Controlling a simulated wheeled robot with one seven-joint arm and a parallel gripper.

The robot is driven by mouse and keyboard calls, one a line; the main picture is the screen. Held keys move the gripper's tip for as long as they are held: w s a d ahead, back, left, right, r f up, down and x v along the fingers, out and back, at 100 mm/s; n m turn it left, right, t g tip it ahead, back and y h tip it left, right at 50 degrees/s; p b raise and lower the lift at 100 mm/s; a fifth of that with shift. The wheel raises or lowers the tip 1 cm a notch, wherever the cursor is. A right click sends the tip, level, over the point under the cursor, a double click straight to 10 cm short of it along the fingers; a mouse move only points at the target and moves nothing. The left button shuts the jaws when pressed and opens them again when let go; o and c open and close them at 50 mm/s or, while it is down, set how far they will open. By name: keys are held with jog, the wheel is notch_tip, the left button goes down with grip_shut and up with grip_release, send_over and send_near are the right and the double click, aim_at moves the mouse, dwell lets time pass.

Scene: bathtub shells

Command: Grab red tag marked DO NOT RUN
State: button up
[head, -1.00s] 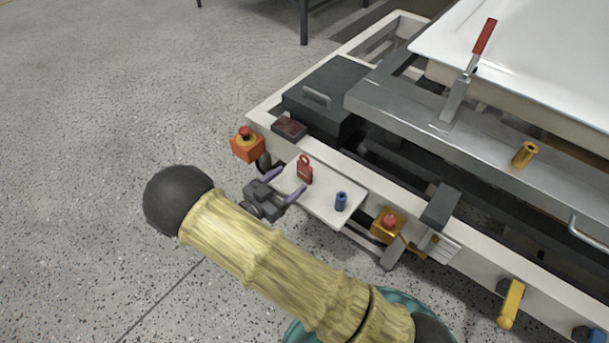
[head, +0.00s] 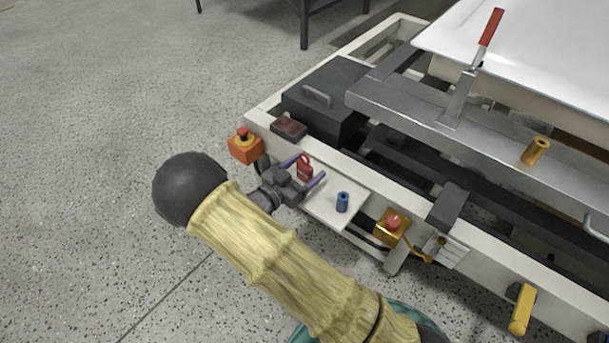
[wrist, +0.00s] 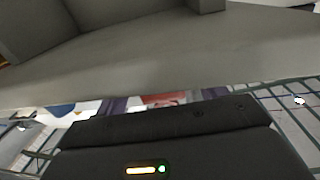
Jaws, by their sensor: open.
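The red tag (head: 305,168) stands upright on a small light shelf (head: 332,209) at the front of the machine frame. Its lettering is too small to read. My gripper (head: 307,170) is open, with its purple fingers on either side of the tag in the head view. I cannot tell whether either finger touches it. In the wrist view my gripper's dark body fills the lower part, and a bit of red (wrist: 163,98) shows past it between purplish finger parts. Most of the tag is hidden there.
A blue cylinder (head: 342,202) stands on the shelf right of the tag. An orange box with a red button (head: 245,146) is to the left, and a yellow one (head: 392,226) to the right. The frame's pale rail (head: 345,163) runs behind the shelf. Open floor lies left.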

aim_at(304, 154)
dwell(0.5)
jog(key=c, duration=1.1)
jog(key=shift+o, duration=0.2)
notch_tip(304, 154, up, 10)
jog(key=p, duration=0.6)
